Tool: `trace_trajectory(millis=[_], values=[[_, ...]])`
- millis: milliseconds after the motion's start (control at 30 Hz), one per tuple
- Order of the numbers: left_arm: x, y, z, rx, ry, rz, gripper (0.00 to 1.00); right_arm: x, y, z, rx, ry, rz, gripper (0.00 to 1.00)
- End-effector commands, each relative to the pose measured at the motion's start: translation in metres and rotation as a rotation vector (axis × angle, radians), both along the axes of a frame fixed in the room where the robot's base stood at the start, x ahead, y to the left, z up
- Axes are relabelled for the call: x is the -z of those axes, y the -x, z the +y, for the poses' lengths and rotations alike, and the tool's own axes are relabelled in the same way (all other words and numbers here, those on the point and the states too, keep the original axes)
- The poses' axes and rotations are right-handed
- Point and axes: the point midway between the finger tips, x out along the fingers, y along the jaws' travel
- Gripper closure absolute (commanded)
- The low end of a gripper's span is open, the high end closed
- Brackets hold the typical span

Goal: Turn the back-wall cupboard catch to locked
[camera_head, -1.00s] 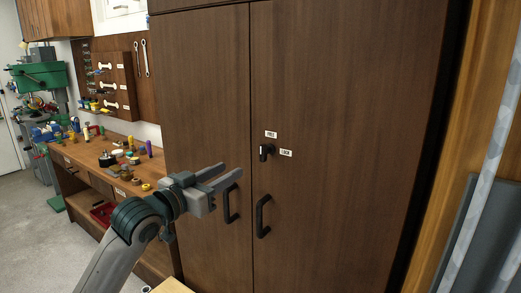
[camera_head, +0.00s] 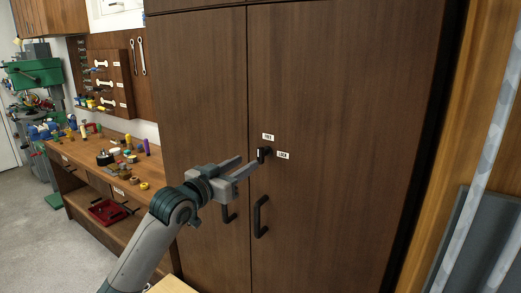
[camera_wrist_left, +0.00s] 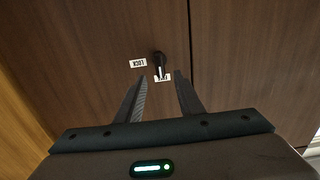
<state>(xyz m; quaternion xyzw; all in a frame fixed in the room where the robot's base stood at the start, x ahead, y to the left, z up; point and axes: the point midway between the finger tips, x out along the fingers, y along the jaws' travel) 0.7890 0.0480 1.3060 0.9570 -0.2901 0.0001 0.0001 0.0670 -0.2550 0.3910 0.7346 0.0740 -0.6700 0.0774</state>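The dark cupboard catch (camera_head: 263,154) is on the right door of the brown cupboard (camera_head: 340,90), near the seam between the doors. A small label reading FREE (camera_head: 268,137) is above it and a LOCK label (camera_head: 283,155) is to its right. In the left wrist view the catch (camera_wrist_left: 159,62) appears upside down, its lever lying towards the FREE label (camera_wrist_left: 162,78). My left gripper (camera_head: 248,164) is open and empty, its fingertips just short of the catch. In the left wrist view the catch lies ahead, between the lines of the two fingers. My right gripper is out of view.
Two dark door handles, left (camera_head: 229,212) and right (camera_head: 260,216), stick out below the catch. A workbench (camera_head: 75,157) with several small items stands at the left. Grey panels (camera_head: 470,235) lean at the far right.

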Motion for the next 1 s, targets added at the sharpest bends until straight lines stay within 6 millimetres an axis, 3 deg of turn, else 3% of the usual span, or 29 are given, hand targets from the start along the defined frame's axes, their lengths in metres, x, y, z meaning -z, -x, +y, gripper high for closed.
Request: trace_trajectory(millis=[500, 1000], values=[[-0.002, -0.064, -0.043, 0.0, 0.0, 0.001, 0.66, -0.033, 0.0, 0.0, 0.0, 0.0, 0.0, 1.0], [0.001, -0.077, -0.052, 0.001, -0.001, 0.001, 0.66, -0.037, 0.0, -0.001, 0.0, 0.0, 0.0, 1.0]])
